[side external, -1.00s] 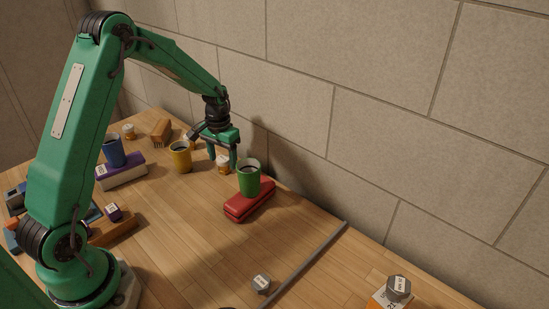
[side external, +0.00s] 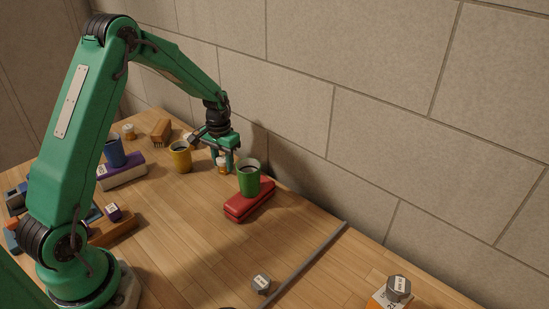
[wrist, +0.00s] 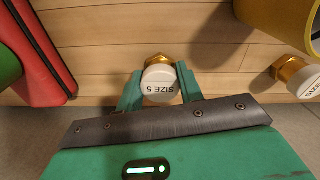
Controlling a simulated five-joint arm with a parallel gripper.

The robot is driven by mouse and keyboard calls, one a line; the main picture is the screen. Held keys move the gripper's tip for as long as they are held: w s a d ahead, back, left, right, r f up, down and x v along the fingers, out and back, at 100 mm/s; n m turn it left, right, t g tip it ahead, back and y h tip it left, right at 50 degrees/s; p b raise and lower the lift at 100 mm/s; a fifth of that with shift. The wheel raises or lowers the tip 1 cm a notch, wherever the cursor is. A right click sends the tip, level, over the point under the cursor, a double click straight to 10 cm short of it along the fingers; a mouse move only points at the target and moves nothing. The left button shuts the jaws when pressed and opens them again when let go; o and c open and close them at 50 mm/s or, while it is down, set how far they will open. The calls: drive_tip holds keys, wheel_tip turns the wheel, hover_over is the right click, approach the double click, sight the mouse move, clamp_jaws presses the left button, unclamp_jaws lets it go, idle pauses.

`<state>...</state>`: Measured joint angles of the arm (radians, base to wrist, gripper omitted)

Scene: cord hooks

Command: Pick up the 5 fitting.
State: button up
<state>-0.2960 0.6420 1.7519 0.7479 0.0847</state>
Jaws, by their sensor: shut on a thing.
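The 5 fitting (wrist: 160,84) is a brass piece with a white cap reading "SIZE 5", upside down in the wrist view. It also shows in the side view (side external: 222,167), at the table's far side between the yellow cup and the red case. My gripper (side external: 223,158) is lowered over it, with green fingers on both sides of it, shut on it. The fitting appears still at table level; whether its base touches the wood is hard to tell. A second brass fitting (wrist: 296,78) with a white cap lies to the right in the wrist view, its number unclear.
A red case (side external: 249,204) with a green cup (side external: 249,178) on it stands close on one side, a yellow cup (side external: 180,157) on the other. The stone wall (side external: 300,110) is close behind. The table's middle (side external: 190,235) is clear.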

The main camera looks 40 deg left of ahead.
sight(223, 158)
drive_tip(key=shift+r, duration=0.1)
drive_tip(key=shift+r, duration=4.95)
